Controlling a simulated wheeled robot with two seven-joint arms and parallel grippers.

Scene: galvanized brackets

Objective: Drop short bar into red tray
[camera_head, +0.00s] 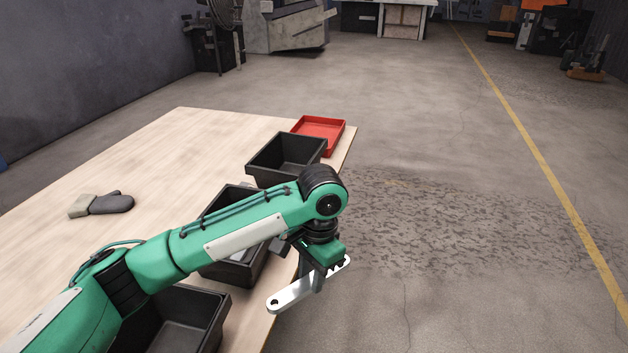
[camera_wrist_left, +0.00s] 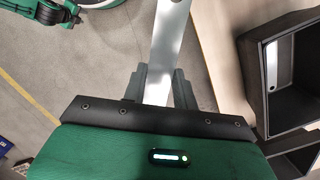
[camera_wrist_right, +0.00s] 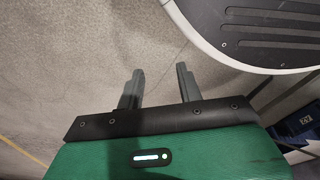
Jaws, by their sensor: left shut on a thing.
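A pale metal bar (camera_head: 291,294) with rounded ends and a hole at its end is clamped in my left gripper (camera_head: 319,272). The gripper holds it beyond the table's right edge, over the floor. In the left wrist view the bar (camera_wrist_left: 166,45) passes between the closed fingers and runs out of the top of the picture. The red tray (camera_head: 318,131) is shallow, looks empty and sits at the table's far right corner, well beyond the gripper. My right gripper (camera_wrist_right: 160,88) is open and empty above the floor; it does not show in the head view.
Black bins line the table's right edge: an empty-looking one (camera_head: 286,150) before the red tray, one partly behind my left arm (camera_head: 236,272), and a near one (camera_head: 192,325). In the left wrist view a bin (camera_wrist_left: 250,75) holds another bar (camera_wrist_left: 271,65). A grey mitten (camera_head: 107,204) lies left.

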